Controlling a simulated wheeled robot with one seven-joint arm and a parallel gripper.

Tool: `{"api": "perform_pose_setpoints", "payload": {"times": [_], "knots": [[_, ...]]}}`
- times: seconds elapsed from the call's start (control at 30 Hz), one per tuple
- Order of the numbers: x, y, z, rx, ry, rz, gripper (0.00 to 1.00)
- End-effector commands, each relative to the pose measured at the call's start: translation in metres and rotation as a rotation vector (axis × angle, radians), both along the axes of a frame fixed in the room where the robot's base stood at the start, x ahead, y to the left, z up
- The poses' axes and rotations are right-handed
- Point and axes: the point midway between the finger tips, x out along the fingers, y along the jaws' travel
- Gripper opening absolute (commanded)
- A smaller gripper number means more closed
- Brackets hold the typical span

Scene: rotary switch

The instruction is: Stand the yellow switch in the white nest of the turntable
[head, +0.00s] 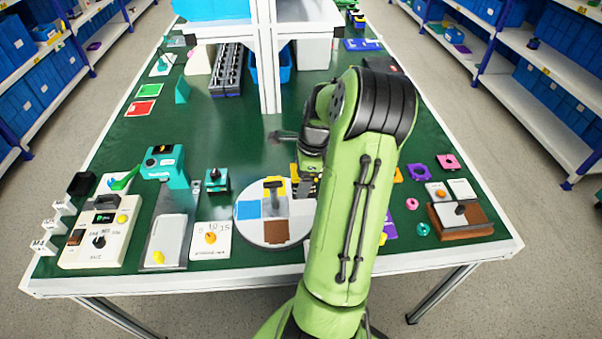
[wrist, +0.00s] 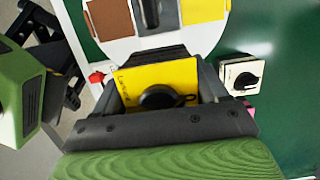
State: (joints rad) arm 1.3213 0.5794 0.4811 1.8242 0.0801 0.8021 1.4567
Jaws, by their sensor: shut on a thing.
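The yellow switch (wrist: 175,75), a yellow plate with a round black knob and dark lettering, sits between the dark fingers of my gripper (wrist: 160,95) in the wrist view. My gripper is shut on it. In the head view my gripper (head: 306,184) is at the turntable's far right edge, partly hidden by my arm, with a bit of yellow showing. The round turntable (head: 243,233) has blue, yellow, brown and pale sections. It shows at the top of the wrist view (wrist: 160,45), beyond the switch. A pale section (head: 301,208) lies at its right, partly covered by my arm; I cannot tell whether this is the white nest.
A dark-topped handle shape (head: 274,188) stands on the turntable. A white dial plate (head: 210,240) and a grey panel (head: 166,240) stand to its left. A brown box (head: 462,230) is at the right. A white shelf post (head: 266,70) rises behind.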

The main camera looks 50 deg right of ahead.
Motion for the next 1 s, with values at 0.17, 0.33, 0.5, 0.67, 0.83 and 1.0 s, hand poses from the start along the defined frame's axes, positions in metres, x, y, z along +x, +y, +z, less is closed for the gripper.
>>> {"api": "perform_pose_setpoints", "payload": {"times": [0.17,0.33,0.5,0.67,0.83,1.0], "knots": [[0.0,0.0,-0.015,0.001,-0.001,0.0,0.46],[0.0,0.0,-0.027,0.001,-0.001,0.001,0.46],[0.0,0.0,-0.039,0.001,-0.001,0.001,0.46],[0.0,0.0,-0.05,0.0,0.0,0.0,0.46],[0.0,0.0,-0.061,0.001,-0.001,0.001,0.46],[0.0,0.0,-0.071,0.001,-0.001,0.001,0.46]]}}
